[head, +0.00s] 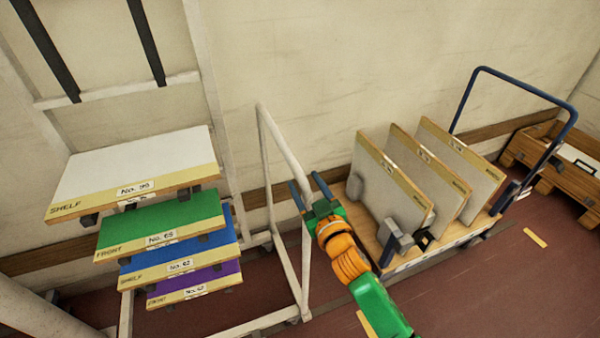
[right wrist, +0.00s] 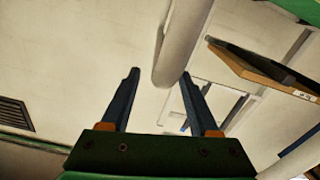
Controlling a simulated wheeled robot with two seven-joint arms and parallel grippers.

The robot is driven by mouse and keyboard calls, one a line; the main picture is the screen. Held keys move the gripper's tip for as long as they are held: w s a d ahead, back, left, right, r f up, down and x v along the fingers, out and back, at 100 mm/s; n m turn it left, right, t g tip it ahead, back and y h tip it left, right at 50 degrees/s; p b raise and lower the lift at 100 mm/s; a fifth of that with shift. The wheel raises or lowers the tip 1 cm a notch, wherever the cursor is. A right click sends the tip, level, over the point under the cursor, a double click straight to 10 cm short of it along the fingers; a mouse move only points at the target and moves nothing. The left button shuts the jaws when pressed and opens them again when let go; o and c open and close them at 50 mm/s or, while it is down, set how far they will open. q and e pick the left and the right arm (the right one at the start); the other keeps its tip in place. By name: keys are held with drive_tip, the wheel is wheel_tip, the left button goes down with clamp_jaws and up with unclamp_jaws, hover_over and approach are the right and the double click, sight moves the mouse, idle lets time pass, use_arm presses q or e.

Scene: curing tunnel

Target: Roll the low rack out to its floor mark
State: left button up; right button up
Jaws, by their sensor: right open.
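The white tubular rack (head: 304,262) stands left of centre in the head view, with a hoop-shaped end frame and rails near the floor. Labelled boards in white, green (head: 160,222), blue and purple lie stacked beside it; what bears them is partly hidden. My right gripper (head: 304,182) is open at the hoop's upright. In the right wrist view, a white tube (right wrist: 182,42) reaches down between the open fingertips (right wrist: 161,74); I cannot tell whether they touch it. Yellow floor marks lie near my right arm (head: 366,324) and at right (head: 535,237). My left gripper is out of view.
A wooden cart (head: 402,264) with a blue handle (head: 520,88) holds three upright panels just right of my right arm. A wooden crate or pallet (head: 530,150) stands at the far right. The wall is close behind. Red floor is open at the lower right.

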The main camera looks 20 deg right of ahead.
sight(299, 174)
drive_tip(key=w, duration=0.4)
drive_tip(key=shift+w+a, duration=0.15)
clamp_jaws()
drive_tip(key=shift+f, duration=0.1)
idle(1.2)
